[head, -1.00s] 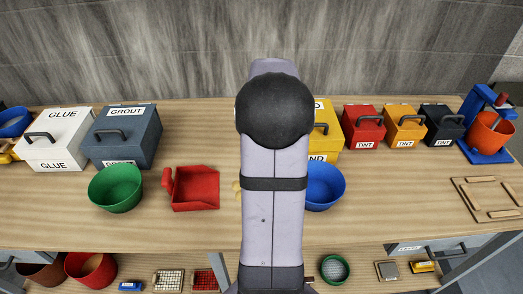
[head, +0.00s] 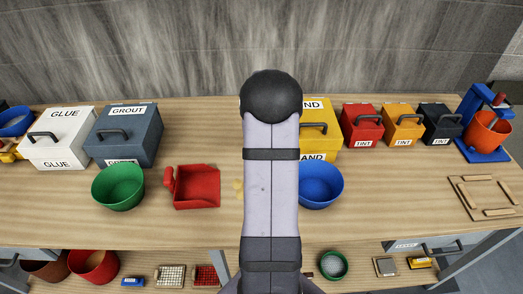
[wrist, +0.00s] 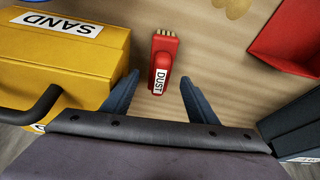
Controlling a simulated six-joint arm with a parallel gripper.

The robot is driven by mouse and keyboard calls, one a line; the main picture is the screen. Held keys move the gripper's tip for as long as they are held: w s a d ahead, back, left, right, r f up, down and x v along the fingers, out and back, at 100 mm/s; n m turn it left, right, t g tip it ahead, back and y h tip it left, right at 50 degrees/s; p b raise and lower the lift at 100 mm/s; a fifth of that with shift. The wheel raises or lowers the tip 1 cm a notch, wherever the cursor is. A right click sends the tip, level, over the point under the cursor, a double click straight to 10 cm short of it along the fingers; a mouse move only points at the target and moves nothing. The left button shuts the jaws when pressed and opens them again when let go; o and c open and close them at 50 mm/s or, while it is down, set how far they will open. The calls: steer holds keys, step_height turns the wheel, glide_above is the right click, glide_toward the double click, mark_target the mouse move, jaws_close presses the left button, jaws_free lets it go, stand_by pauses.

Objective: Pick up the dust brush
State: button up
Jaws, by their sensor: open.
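The dust brush (wrist: 160,62) shows in the wrist view. It is red with pale bristles at its far end and a white DUST label on its handle. It lies on the wooden table, beyond and between the fingers of my gripper (wrist: 157,92). The two dark fingers are spread apart with nothing between them, and I see no contact with the brush. In the head view the brush and my gripper are hidden behind my arm.
The yellow SAND box (wrist: 65,65) stands close on the left in the wrist view, and the red dustpan (wrist: 290,40) is at the upper right. The dark GROUT box (wrist: 295,125) is at the right edge. In the head view a green bowl (head: 118,187) and a blue bowl (head: 321,185) stand on the table.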

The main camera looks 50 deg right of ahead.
steer(key=shift+p+x, duration=0.35)
steer(key=shift+x, duration=1.3)
steer(key=c, duration=1.2)
step_height(320, 180, up, 10)
steer(key=b, duration=0.3)
